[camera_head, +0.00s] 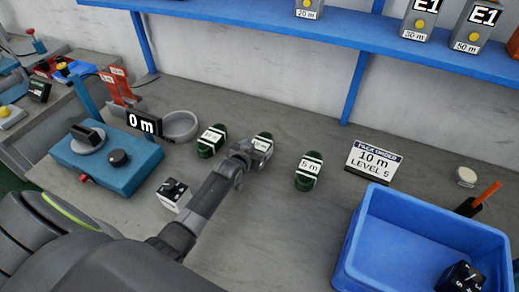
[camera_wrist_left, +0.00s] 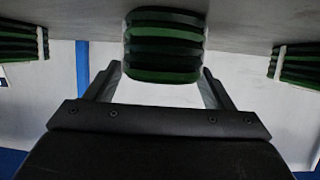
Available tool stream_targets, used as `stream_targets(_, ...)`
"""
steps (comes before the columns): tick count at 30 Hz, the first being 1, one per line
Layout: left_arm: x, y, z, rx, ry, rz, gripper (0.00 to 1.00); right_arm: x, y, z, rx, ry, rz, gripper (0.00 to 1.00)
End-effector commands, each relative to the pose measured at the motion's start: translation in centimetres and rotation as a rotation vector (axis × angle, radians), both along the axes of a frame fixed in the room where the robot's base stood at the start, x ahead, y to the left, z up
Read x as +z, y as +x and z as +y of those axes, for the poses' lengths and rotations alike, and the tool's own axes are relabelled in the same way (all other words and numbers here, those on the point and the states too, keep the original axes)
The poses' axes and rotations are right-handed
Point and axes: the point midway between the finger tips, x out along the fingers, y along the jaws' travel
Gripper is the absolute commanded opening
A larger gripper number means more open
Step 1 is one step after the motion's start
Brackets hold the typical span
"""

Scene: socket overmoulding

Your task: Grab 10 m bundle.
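Three green cable bundles with white label bands lie in a row on the grey bench. The left bundle (camera_head: 205,150) has a label too small to read surely. The middle bundle (camera_head: 262,137) is partly hidden by my left gripper (camera_head: 248,154), and its label is unreadable. The right bundle (camera_head: 308,171) reads 5 m. In the left wrist view, a ribbed green bundle (camera_wrist_left: 165,45) sits at the mouth of my left gripper (camera_wrist_left: 161,78). The fingers are apart on either side of it, with gaps visible. My right gripper is out of view.
A sign (camera_head: 373,162) reads pack order, 10 m, level 5. A blue bin (camera_head: 395,235) stands front right. A blue device (camera_head: 105,165) with a 0 m display (camera_head: 144,124) stands left, near a grey dish (camera_head: 179,126). A black-and-white cube (camera_head: 173,194) lies near my arm.

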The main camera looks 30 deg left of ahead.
Motion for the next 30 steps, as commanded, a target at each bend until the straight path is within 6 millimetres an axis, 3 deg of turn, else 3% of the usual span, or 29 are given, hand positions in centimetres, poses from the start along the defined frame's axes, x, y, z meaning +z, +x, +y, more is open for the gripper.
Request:
stream_targets(1, 0.0, 0.0, 0.0, 0.000, 0.000, 0.000, 0.69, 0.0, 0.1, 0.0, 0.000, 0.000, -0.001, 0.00)
stream_targets(10, 0.1, 0.0, 0.0, 0.000, 0.000, -0.002, 0.31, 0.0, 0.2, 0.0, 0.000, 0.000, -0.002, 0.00)
stream_targets(20, 0.9, 0.1, 0.0, -0.001, 0.001, -0.005, 0.31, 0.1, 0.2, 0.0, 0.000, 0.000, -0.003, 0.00)
stream_targets(30, 6.8, 0.1, 0.0, -0.002, 0.002, -0.007, 0.31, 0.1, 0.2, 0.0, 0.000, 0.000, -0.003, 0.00)
